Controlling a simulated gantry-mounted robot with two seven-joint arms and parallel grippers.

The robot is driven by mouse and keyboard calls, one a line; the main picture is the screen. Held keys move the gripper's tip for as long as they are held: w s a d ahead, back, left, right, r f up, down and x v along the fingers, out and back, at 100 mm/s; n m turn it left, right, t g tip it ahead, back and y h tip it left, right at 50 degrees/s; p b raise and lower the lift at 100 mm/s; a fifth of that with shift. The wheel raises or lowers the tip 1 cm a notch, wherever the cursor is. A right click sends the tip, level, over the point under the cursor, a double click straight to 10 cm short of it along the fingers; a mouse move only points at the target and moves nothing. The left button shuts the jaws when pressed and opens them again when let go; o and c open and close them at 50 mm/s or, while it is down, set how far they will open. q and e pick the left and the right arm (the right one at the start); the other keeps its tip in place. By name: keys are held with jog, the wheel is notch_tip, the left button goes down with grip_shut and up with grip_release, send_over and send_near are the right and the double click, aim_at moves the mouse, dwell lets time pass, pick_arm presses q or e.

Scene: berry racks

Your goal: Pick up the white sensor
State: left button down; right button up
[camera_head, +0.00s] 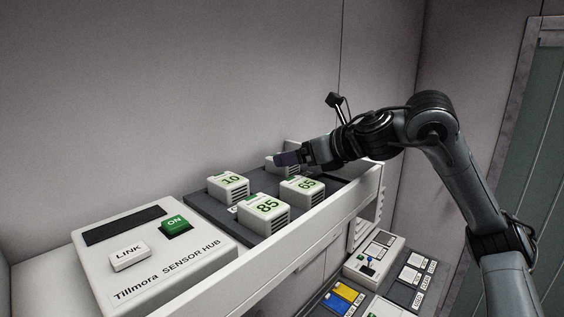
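Several white block-shaped sensors with green markings stand on a dark tray (203,204). The sensor marked 10 (228,187) is at the back left, the one marked 85 (264,213) at the front, and the one marked 65 (301,191) at the right. Another white block (271,168) stands at the back right, partly hidden by my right gripper (284,159). My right gripper's dark fingertips are at or just above that block. Touch and the gap between the fingers cannot be made out. My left gripper is not in view.
The Tillmora sensor hub (190,262), with a LINK button (130,256) and a green ON button (175,224), stands left of the tray. A raised white shelf edge (330,225) runs along the front. Lower right are panels with a blue and a yellow piece (341,297).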

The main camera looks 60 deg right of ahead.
jog(key=shift+f+p+x, duration=0.1)
jog(key=shift+p+x, duration=0.45)
jog(key=shift+x, duration=0.8)
jog(key=shift+f+p+x, duration=0.15)
jog(key=shift+p+x, duration=0.4)
jog(key=shift+x, duration=0.85)
jog(key=shift+s, duration=0.1)
jog(key=c, duration=1.1)
